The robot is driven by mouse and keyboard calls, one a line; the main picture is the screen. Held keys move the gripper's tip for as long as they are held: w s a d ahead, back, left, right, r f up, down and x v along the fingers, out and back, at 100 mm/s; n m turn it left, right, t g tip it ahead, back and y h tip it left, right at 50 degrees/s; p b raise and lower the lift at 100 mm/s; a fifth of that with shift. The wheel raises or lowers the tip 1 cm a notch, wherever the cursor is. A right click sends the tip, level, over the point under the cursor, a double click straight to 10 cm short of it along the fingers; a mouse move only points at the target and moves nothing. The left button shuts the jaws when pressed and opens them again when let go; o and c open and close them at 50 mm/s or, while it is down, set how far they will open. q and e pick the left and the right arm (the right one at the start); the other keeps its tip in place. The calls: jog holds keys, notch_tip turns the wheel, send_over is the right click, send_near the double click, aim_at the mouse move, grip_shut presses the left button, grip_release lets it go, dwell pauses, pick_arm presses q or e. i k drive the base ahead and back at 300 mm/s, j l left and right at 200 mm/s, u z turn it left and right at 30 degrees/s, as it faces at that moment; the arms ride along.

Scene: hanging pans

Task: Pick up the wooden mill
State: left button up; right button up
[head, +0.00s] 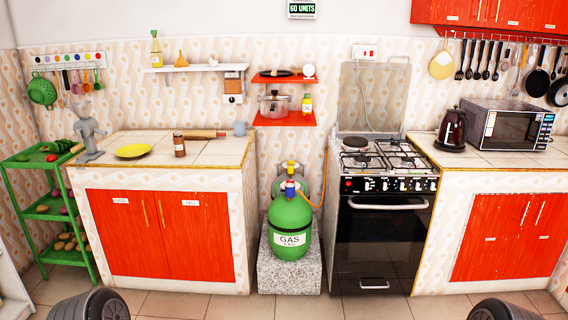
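A small brown upright cylinder (179,145) stands on the left counter, right of a yellow plate (134,151). It looks most like the wooden mill, but it is too small to be sure. A grey metal grinder (87,138) stands at that counter's left end. A wooden rolling pin (204,134) lies behind the brown cylinder. Neither of my grippers is in view. Only dark rounded parts of my own body show at the bottom left and bottom right edges.
The left counter (222,151) has bare tiles right of the cylinder; a grey cup (240,128) stands at its back right. A green gas bottle (290,222) and a stove (386,232) stand to the right. A green rack (50,210) stands left.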

aim_at(179, 143)
jog(key=i, duration=1.25)
jog(key=i+l, duration=0.15)
jog(key=i, duration=1.1)
jog(key=i+l+u, duration=0.2)
jog(key=i, duration=0.45)
jog(key=j, duration=0.1)
